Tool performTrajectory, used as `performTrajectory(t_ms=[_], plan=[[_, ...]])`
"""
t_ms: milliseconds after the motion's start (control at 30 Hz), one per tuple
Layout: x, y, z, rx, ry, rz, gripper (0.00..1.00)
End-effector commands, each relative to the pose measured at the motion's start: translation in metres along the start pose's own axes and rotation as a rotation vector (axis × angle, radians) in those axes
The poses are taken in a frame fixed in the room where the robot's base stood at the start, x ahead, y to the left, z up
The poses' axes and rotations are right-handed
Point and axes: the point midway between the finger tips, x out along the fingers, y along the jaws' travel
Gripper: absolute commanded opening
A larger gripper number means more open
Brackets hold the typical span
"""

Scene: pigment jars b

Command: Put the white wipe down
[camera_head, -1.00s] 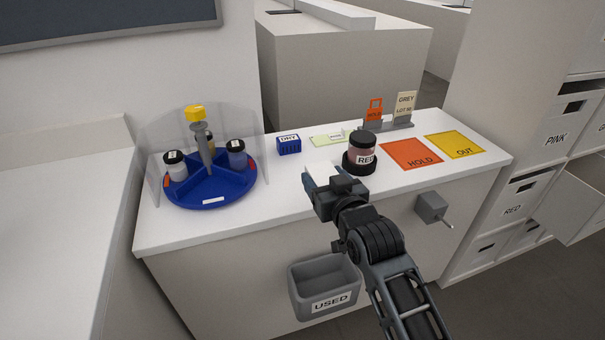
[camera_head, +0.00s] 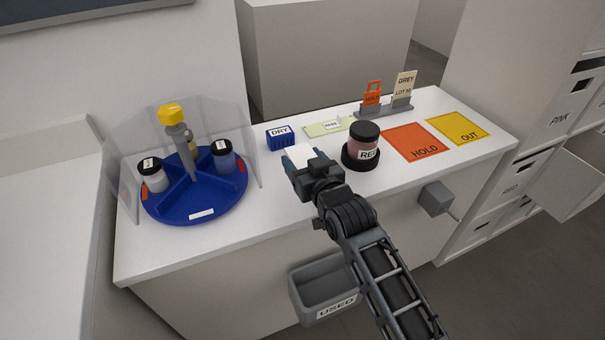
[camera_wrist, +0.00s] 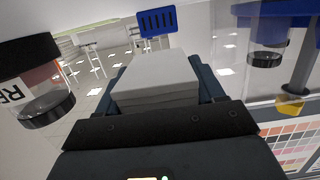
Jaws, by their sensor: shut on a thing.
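The white wipe (camera_wrist: 158,78) is a folded white block between the fingers in the wrist view. Its white edge (camera_head: 299,153) also shows at my gripper's tip in the head view. My gripper (camera_head: 297,160) is shut on it, over the counter's front part, between the blue turntable and the RED jar. I cannot tell whether the wipe touches the counter. The blue DRY box (camera_head: 281,138) sits just behind my gripper. The grey USED bin (camera_head: 325,290) hangs on the counter's front, below my gripper.
The RED jar (camera_head: 364,141) stands in a black ring close to the right of my gripper. A blue turntable (camera_head: 196,200) with jars and a clear shield is left. A green card (camera_head: 325,127), orange HOLD mat (camera_head: 411,141) and yellow OUT mat (camera_head: 458,127) lie on the counter.

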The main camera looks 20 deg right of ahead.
Motion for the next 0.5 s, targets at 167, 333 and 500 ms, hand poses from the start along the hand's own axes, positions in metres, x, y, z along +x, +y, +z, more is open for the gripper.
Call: performTrajectory(t_ms=[167, 333, 500], plan=[[0.003, 0.000, 0.017, 0.000, -0.002, 0.000, 0.39], [0.006, 0.000, 0.040, 0.000, 0.000, 0.000, 0.39], [0.007, 0.000, 0.046, 0.000, 0.002, 0.000, 0.39]])
